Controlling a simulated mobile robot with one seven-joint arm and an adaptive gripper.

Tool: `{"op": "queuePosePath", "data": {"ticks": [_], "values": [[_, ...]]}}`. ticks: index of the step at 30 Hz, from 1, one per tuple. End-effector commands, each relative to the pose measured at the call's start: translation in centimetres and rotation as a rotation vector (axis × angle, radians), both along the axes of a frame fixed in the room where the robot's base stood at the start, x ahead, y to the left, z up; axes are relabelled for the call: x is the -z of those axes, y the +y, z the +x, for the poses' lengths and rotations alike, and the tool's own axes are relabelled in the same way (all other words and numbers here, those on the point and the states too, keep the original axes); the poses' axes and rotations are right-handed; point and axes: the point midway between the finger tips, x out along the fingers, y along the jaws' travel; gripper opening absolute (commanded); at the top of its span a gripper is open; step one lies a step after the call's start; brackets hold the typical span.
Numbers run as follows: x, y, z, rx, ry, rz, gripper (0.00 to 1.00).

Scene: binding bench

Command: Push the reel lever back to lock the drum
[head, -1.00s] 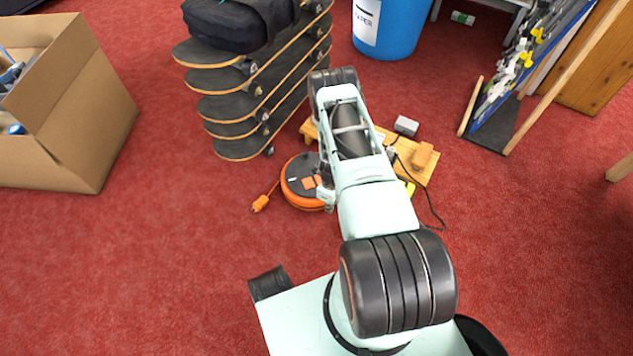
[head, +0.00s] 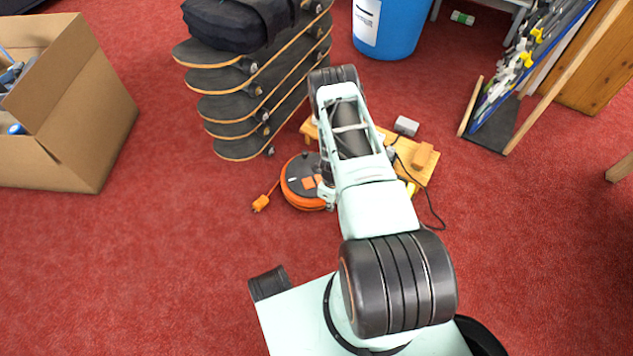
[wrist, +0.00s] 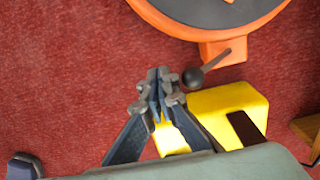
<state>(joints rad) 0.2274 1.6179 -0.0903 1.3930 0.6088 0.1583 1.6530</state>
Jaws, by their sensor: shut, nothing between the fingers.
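The drum reel (head: 298,172) is a dark disc with an orange rim, on the red carpet left of my arm in the head view. In the wrist view the drum (wrist: 205,12) shows at the top, with an orange bracket at its lower edge. The lever (wrist: 212,62) is a thin dark rod ending in a round black knob (wrist: 193,77), slanting down-left from the bracket. My gripper (wrist: 162,80) is shut and empty. Its fingertips are just left of the knob, with little or no gap; I cannot tell whether they touch. My arm hides the lever in the head view.
A yellow block (wrist: 228,108) lies below the lever in the wrist view, partly behind my gripper. A wooden board (head: 413,165) with small items and a black cable is right of my arm. Skateboards (head: 240,148) are stacked behind the reel. An orange plug (head: 261,203) lies on open carpet.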

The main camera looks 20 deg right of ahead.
Motion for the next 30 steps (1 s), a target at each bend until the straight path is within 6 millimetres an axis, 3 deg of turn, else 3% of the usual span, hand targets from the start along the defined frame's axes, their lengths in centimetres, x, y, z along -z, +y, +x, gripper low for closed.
{"op": "queuePosePath", "data": {"ticks": [30], "values": [[-1.4, -1.6, 1.2, 0.000, -0.002, -0.003, 0.00]]}}
